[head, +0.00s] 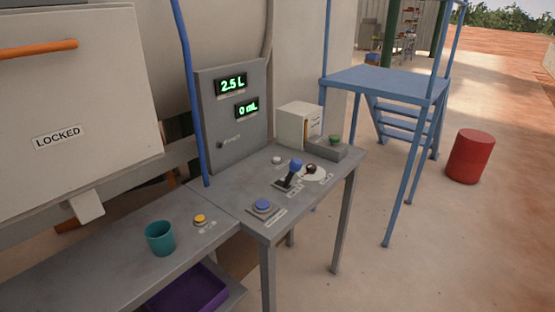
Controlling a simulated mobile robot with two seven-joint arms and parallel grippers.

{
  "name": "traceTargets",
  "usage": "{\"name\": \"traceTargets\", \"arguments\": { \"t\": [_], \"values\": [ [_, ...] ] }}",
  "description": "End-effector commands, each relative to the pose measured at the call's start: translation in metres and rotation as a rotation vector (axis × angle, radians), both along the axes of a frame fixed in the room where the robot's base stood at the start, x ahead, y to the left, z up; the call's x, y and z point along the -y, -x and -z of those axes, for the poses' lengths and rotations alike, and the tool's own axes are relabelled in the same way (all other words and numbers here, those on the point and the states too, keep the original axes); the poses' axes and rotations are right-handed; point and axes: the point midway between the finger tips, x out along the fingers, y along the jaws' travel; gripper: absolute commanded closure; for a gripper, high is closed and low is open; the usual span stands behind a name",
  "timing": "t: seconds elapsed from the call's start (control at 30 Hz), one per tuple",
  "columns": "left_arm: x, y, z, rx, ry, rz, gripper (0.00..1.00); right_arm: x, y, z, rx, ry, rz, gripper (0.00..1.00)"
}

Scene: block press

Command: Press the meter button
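Several buttons show in the head view, and their labels are too small to read, so I cannot tell which is the meter button. A yellow button (200,219) sits on the left bench. A blue button (263,206) sits on a square base at the grey table's front corner. A small white button (277,160) lies near the panel, and a dark round knob (311,169) lies on a pale disc. A green button (334,140) tops a grey box. The upright grey meter panel (229,126) shows "2.5 L" and "0 mL" in green. Neither gripper is in view.
A teal cup (160,238) stands on the bench near the yellow button. A white box (299,126) stands at the table's back. A blue pole (188,95) rises before the panel. A "LOCKED" cabinet (110,90) is at left.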

Motion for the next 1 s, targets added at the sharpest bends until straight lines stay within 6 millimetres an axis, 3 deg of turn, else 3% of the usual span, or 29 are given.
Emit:
{"name": "traceTargets", "arguments": {
  "t": [0.17,0.6,1.0],
  "values": [
    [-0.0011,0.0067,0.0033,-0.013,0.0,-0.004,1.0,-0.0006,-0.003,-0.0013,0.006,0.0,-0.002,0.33],
    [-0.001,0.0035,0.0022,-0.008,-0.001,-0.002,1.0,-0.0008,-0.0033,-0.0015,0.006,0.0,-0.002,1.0],
    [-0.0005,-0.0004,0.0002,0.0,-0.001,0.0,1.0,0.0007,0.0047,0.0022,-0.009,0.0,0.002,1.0]
  ]
}}
